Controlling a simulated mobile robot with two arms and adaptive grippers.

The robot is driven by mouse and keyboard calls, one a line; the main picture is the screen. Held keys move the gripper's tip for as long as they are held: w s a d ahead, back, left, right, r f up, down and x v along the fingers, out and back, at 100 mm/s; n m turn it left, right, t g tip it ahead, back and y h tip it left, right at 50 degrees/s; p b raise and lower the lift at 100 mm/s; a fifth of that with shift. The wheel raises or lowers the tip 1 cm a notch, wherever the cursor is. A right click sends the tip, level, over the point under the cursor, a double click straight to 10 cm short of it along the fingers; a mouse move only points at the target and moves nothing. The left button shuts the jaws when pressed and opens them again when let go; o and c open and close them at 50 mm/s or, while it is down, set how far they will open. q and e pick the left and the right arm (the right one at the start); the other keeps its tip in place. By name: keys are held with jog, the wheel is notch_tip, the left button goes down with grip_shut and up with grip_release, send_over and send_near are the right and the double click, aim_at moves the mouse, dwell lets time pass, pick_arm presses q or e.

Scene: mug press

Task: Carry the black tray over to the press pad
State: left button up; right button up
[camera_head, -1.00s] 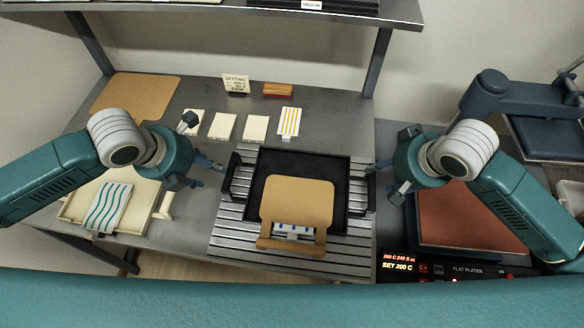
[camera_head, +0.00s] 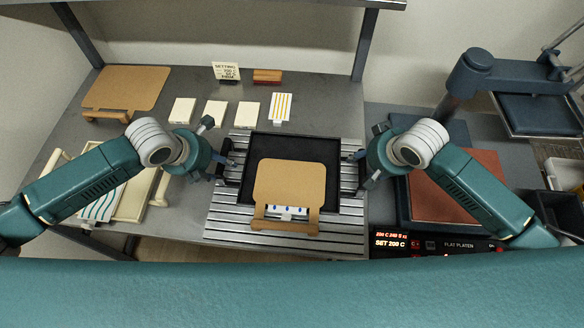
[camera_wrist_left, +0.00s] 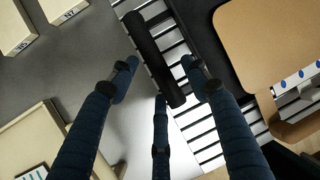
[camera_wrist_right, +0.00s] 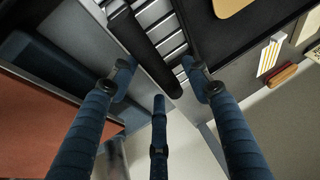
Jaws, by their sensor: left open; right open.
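The black tray (camera_head: 325,152) lies on a slatted metal rack (camera_head: 225,215) in the middle of the bench. A tan board (camera_head: 290,180) lies on it, with a blue-dotted white piece (camera_head: 285,212) at its near edge. My left gripper (camera_head: 226,162) is open at the tray's left handle; the black handle bar (camera_wrist_left: 150,55) runs between its spread fingers in the left wrist view. My right gripper (camera_head: 358,168) is open at the right handle; its fingers also lie either side of the bar (camera_wrist_right: 145,40) in the right wrist view. The red-brown press pad (camera_head: 470,185) is at right, partly behind my right arm.
The blue-grey press head (camera_head: 490,75) stands behind the pad. A control panel (camera_head: 430,245) reads SET 200 C. A cream tray (camera_head: 135,195) is at left, partly behind my left arm.

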pick_arm(q)
jog(key=shift+w+d+f, duration=0.1)
jog(key=shift+w+f, duration=0.1)
jog(key=shift+f, duration=0.3)
pick_arm(e)
jog(key=shift+w+a+f, duration=0.1)
jog(key=shift+w+f, duration=0.2)
jog(key=shift+f, duration=0.2)
jog(key=shift+s, duration=0.1)
pick_arm(q)
grip_shut()
pick_arm(e)
grip_shut()
pick_arm(q)
jog(key=shift+r, duration=0.1)
pick_arm(e)
jog(key=shift+r, duration=0.1)
